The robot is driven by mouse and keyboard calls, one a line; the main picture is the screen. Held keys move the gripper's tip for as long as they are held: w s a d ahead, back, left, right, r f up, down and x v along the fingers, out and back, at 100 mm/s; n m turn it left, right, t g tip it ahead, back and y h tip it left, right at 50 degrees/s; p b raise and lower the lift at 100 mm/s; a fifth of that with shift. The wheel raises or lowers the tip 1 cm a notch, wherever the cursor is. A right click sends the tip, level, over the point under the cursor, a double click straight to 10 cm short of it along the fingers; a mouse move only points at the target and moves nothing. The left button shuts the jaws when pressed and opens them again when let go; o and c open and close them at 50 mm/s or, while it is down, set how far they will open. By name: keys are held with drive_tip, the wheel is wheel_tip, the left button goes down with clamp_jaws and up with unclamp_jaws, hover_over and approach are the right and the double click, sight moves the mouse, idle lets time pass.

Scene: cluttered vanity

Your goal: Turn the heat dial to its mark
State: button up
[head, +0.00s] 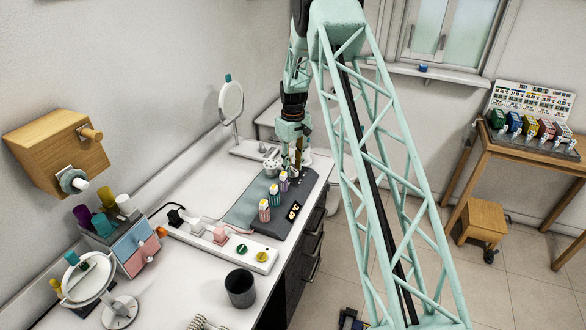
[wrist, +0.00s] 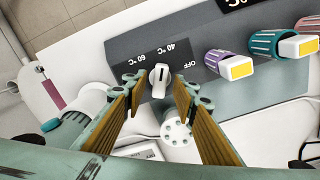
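The heat dial (wrist: 159,82) is a white knob on a dark panel (wrist: 150,62) marked OFF, 40 °C and 60 °C, printed upside down in the wrist view. A short dark line on the knob points up in that view, roughly between the 40 °C and 60 °C labels. My gripper (wrist: 158,84) is open, with one finger to each side of the knob and visible gaps between. I cannot tell how deep the fingertips reach. In the head view my gripper (head: 299,165) points down at the far end of the grey unit (head: 245,212); the dial is hidden there.
Purple (wrist: 226,64) and teal (wrist: 273,48) capped tubes stand close right of the dial in the wrist view. A white perforated piece (wrist: 175,132) lies just below it. A power strip (head: 228,246), a cup (head: 241,288) and mirrors (head: 231,100) share the counter.

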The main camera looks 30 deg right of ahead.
drive_tip(key=shift+f, duration=0.45)
drive_tip(key=c, duration=0.8)
drive_tip(key=shift+c, duration=0.2)
drive_tip(key=shift+m+b, duration=0.3)
drive_tip(key=shift+m, duration=0.3)
drive_tip(key=m+b, duration=0.1)
drive_tip(key=m, duration=0.3)
drive_tip(key=shift+m+b, duration=0.3)
drive_tip(key=shift+b, duration=0.1)
drive_tip(key=m+b, duration=0.1)
drive_tip(key=m, duration=0.4)
